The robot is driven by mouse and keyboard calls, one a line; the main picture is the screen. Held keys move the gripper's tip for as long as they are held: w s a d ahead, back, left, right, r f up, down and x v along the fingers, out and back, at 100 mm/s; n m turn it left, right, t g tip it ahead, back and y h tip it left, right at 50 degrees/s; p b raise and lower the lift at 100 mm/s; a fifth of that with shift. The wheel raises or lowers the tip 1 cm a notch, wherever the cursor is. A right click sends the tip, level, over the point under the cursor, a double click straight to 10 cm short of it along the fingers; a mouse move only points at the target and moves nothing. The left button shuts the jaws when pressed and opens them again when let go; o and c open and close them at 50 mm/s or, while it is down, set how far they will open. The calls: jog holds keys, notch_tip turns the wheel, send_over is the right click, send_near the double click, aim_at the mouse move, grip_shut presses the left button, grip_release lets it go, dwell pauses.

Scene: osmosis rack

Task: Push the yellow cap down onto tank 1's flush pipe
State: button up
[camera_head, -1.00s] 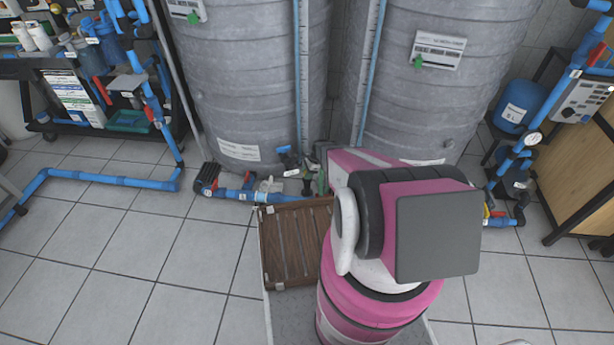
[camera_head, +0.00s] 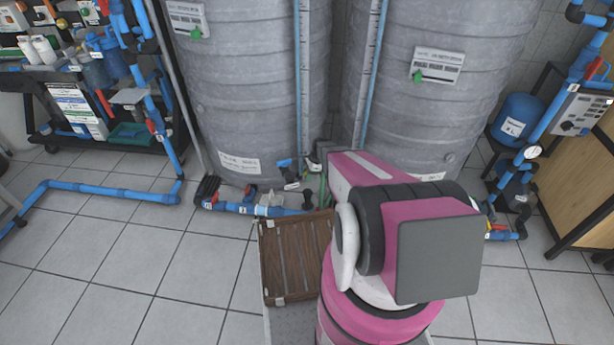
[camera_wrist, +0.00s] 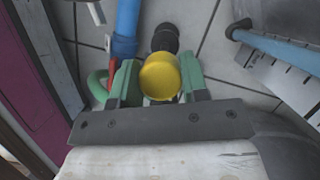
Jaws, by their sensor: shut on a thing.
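The yellow cap (camera_wrist: 160,77) is between the green fingers of my gripper (camera_wrist: 160,84) in the wrist view, and the gripper is shut on it. A black pipe fitting (camera_wrist: 166,38) shows just beyond the cap; I cannot tell whether the cap touches it or which end is the flush pipe's mouth. A blue pipe (camera_wrist: 126,28) runs beside it. In the head view my pink arm hides the cap and most of the gripper. Two grey tanks stand there, a left tank (camera_head: 250,100) and a right tank (camera_head: 435,110); their labels are too small to read.
A brown slatted wooden platform (camera_head: 283,262) lies in front of the tanks. Low blue pipework with valves (camera_head: 240,208) runs along the left tank's foot. A pipe rack (camera_head: 85,100) stands at the left and a blue vessel (camera_head: 517,122) at the right. The tiled floor at front left is clear.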

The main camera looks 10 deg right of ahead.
notch_tip(320, 180, up, 27)
jog(key=s+n+g, duration=0.1)
jog(key=n, duration=0.2)
jog(key=s+r+n, duration=0.1)
jog(key=s+r, duration=0.2)
jog(key=r, duration=0.5)
jog(key=s+r+n+g, duration=0.1)
jog(key=s+r, duration=0.2)
jog(key=r, duration=0.5)
jog(key=s+r+n+h, duration=0.1)
jog(key=s+r, duration=0.3)
jog(key=r, duration=0.4)
jog(key=shift+r, duration=0.4)
jog(key=shift+s+d, duration=0.1)
